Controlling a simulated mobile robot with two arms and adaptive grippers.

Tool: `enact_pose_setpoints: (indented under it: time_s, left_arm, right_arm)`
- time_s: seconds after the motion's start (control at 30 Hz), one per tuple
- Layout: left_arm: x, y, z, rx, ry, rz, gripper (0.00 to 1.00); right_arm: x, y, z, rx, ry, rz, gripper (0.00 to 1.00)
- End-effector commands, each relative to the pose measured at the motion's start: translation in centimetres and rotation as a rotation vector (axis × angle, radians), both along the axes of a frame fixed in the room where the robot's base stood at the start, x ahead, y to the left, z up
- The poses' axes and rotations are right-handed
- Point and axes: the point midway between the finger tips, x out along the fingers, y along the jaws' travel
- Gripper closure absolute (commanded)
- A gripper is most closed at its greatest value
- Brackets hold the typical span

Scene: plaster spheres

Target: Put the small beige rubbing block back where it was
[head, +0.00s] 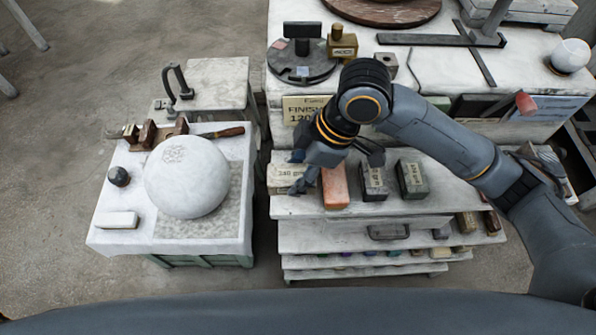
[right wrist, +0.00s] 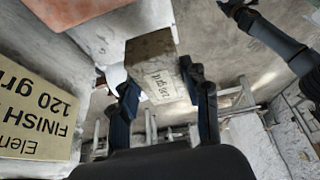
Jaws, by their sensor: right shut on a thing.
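The small beige rubbing block (head: 285,175) has a printed grit label. In the head view it is at the left end of the stepped rack's top tier, left of a reddish block. My right gripper (head: 303,180) is shut on it. In the right wrist view the block (right wrist: 152,70) sits between the two dark fingers (right wrist: 165,95), label showing. I cannot tell whether its underside touches the tier. The stepped rack (head: 330,236) has a white top. My left gripper is not in the head view; its fingers show in neither view.
The reddish block (head: 335,187) stands close to the right of the gripper, then two dark blocks (head: 373,181) (head: 411,180). The FINISH 120 sign (head: 296,108) is behind. A white plaster sphere (head: 187,177) rests on the left table (head: 120,240), with a floor gap between.

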Motion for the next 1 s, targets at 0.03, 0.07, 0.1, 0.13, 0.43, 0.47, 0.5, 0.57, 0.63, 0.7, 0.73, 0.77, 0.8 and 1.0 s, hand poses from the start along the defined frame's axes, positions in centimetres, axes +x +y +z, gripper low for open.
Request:
enact_pose_setpoints:
  time_s: [0.03,0.07,0.1,0.13,0.43,0.47,0.5,0.57,0.63,0.7,0.73,0.77,0.8,1.0]
  left_arm:
    - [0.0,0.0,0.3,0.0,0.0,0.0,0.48]
    - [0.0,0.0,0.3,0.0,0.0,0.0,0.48]
    - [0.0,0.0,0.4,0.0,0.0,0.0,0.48]
    - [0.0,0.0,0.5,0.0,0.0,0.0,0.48]
    - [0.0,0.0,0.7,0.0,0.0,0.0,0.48]
    - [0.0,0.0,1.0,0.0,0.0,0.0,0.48]
    - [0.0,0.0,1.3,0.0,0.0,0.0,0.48]
    - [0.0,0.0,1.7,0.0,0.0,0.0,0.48]
    - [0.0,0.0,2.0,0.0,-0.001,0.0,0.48]
    - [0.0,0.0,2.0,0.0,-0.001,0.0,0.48]
    - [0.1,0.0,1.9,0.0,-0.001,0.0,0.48]
    - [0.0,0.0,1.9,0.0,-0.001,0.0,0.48]
    - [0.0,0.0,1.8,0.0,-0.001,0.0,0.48]
    - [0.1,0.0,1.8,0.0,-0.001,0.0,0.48]
  right_arm:
    - [0.7,0.0,-0.8,0.0,0.005,-0.003,0.89]
    - [1.1,0.0,-1.3,0.0,0.005,-0.004,0.89]
    - [1.6,0.0,-1.9,-0.001,0.003,-0.003,0.89]
    - [1.9,0.0,-2.3,0.0,0.002,-0.002,0.89]
    - [3.5,-0.1,-4.2,0.0,-0.001,-0.001,0.89]
    - [3.5,-0.1,-4.4,0.0,0.002,-0.001,0.89]
    - [3.4,-0.1,-4.9,0.001,0.004,-0.002,0.89]
    - [3.3,-0.1,-5.9,0.0,0.004,-0.001,0.89]
    - [3.4,-0.1,-6.7,0.001,0.002,-0.001,0.89]
    - [3.4,-0.1,-7.1,0.001,-0.002,-0.001,0.89]
    - [3.5,-0.1,-7.2,0.002,-0.002,0.0,0.89]
    - [3.5,-0.1,-7.2,0.002,-0.003,0.0,0.89]
    - [3.5,-0.1,-7.2,0.002,-0.003,0.0,0.89]
    - [3.4,-0.1,-7.4,0.001,-0.002,0.0,0.89]
